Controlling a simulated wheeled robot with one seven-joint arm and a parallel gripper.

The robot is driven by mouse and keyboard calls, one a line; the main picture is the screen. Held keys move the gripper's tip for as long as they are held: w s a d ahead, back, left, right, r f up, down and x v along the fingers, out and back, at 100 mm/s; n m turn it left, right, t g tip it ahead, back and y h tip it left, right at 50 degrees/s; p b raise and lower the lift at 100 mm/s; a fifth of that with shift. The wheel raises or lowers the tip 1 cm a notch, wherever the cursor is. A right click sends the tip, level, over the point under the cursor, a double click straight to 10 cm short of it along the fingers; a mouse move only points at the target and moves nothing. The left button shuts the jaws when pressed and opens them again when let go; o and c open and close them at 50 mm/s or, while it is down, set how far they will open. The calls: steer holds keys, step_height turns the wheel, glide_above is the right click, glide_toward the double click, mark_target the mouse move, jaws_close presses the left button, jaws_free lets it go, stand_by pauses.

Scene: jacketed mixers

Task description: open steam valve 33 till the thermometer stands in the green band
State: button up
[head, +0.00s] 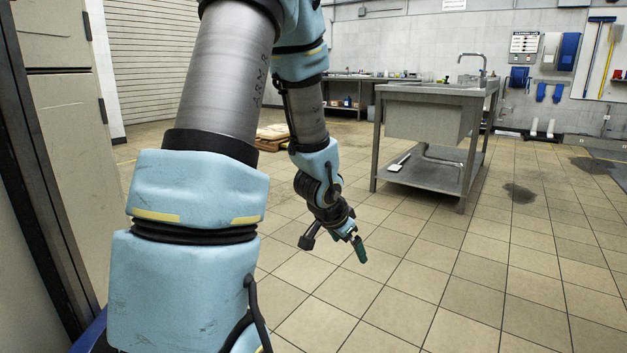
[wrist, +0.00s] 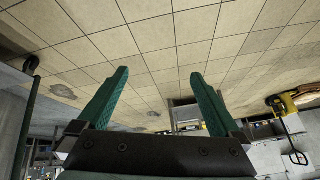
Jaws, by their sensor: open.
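My gripper (head: 358,246) hangs over the tiled floor near the middle of the head view, well short of the steel sink table. In the wrist view its two green fingers (wrist: 160,102) stand wide apart with nothing between them. No steam valve, valve number, thermometer or mixer can be made out in either view.
A steel sink table (head: 432,130) stands right of centre, with a lower shelf. Stacked flat goods (head: 272,134) lie behind my arm. Tall cabinets (head: 70,130) close off the left side. Tiled floor (head: 450,290) is open at front right, with dark wet patches (head: 519,193).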

steer(key=s+a+r+n+g+y+p, duration=0.1)
steer(key=s+a+r+n+g+y, duration=0.15)
steer(key=s+a+n, duration=0.4)
steer(key=s+a+r+n+g+y, duration=0.1)
steer(key=s+a+r+n, duration=0.25)
steer(key=s+a, duration=0.45)
step_height(320, 180, up, 32)
steer(key=w+p, duration=0.1)
steer(key=p, duration=3.1)
steer(key=shift+w+a+r+m, duration=0.15)
steer(key=shift+w+a+m, duration=0.1)
steer(key=shift+w+m, duration=0.1)
